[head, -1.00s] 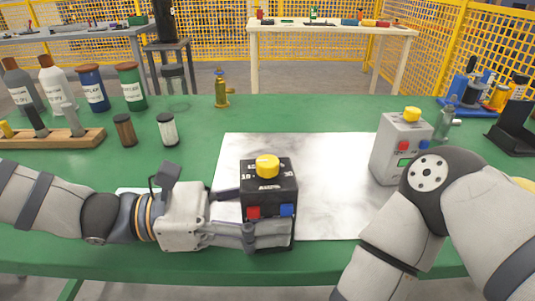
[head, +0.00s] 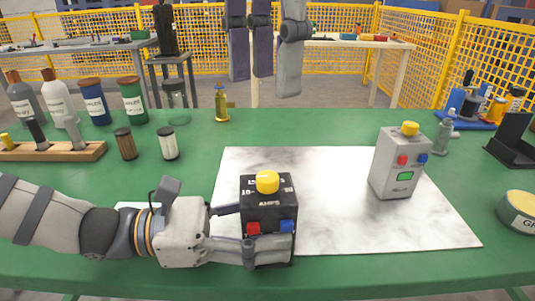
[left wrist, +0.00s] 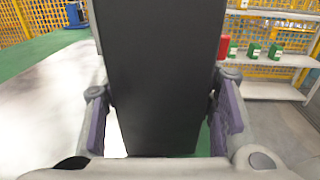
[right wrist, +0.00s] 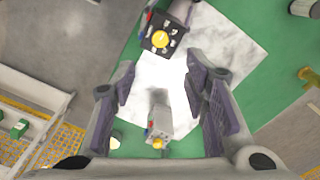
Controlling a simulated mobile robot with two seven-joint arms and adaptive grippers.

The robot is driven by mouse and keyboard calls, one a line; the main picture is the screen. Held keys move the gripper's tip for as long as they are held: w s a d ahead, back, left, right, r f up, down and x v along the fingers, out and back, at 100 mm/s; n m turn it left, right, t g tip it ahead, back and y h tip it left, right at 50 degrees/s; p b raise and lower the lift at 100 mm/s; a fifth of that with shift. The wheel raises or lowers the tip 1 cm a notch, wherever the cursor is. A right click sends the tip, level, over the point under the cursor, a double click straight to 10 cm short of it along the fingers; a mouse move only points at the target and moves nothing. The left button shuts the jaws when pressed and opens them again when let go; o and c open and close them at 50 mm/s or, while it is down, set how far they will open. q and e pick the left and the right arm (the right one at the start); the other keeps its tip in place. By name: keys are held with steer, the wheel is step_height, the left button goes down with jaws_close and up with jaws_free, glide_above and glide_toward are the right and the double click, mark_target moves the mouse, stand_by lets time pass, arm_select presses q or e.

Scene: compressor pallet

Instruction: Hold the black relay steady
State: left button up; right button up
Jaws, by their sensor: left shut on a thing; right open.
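The black relay (head: 268,190) stands upright on the front left of the white marbled sheet, with a yellow knob on top and red and blue buttons on its front. My left gripper (head: 245,232) is shut on it from the left, a finger on either side. In the left wrist view the relay's dark face (left wrist: 165,75) fills the space between the fingers (left wrist: 160,120). My right gripper (head: 268,60) is open and empty, raised above the table's far side. In the right wrist view its spread fingers (right wrist: 163,95) show the relay (right wrist: 170,28) beyond them.
A grey box (head: 398,165) with a yellow knob stands on the sheet's right side. Bottles and jars (head: 133,100) and a wooden rack (head: 60,150) line the left. A round tin (head: 518,212) sits at the right edge. The sheet's middle (head: 335,195) is clear.

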mark_target(268, 175)
step_height(268, 175, down, 12)
steer(key=shift+r, duration=0.2)
jaws_close()
